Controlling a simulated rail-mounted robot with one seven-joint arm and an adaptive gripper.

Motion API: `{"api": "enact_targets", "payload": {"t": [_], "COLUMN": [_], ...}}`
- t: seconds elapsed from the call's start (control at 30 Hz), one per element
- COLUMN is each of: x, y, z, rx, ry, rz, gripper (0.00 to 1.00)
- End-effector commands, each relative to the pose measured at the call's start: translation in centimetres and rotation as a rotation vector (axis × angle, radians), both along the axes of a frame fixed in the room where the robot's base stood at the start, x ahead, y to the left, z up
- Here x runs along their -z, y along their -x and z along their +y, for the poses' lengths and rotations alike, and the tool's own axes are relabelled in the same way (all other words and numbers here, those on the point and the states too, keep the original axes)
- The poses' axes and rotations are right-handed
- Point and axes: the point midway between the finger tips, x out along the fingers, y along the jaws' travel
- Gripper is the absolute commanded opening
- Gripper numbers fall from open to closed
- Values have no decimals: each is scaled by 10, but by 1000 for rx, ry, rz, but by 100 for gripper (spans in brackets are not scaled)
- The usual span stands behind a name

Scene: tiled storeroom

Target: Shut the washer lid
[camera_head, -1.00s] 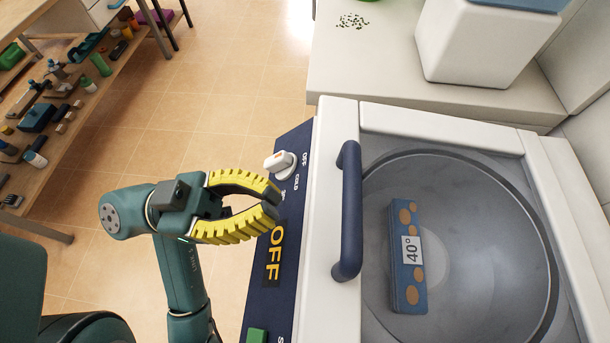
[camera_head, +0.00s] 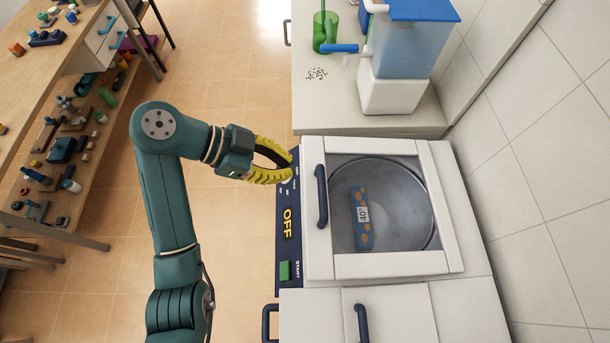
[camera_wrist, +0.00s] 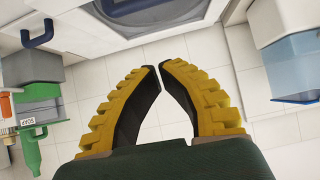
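The washer (camera_head: 291,240) stands right of my arm, with a dark blue front panel reading OFF. Its lid (camera_head: 390,265) is a white frame around a clear window, with a dark blue handle (camera_head: 321,196) on its left side. The lid appears to lie flat over the drum. My gripper (camera_head: 292,168), with yellow ridged fingers, is at the panel's upper end, left of the lid and apart from the handle. In the wrist view its fingertips (camera_wrist: 160,68) meet with nothing between them; the dial is mostly hidden behind them.
A white counter (camera_head: 330,115) beyond the washer holds a blue-topped dispenser (camera_head: 395,85) and a green container (camera_head: 325,30). A white cabinet (camera_head: 400,315) adjoins the near side. Shelves with many items (camera_head: 70,150) stand at left. Tiled floor (camera_head: 230,110) between is clear.

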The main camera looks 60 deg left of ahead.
Motion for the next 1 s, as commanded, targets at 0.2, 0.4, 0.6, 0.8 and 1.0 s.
{"api": "enact_targets", "payload": {"t": [0.2,0.4,0.6,0.8,1.0], "x": [4,28,47,69,94], "y": [-7,-26,-47,-73,-74], "z": [-1,-10,-21,-35,-35], "rx": [20,22,20,21,16], "ry": [-7,-9,-10,-6,-3], "rz": [43,39,38,39,40], "gripper": [0,0,0,0,0]}}
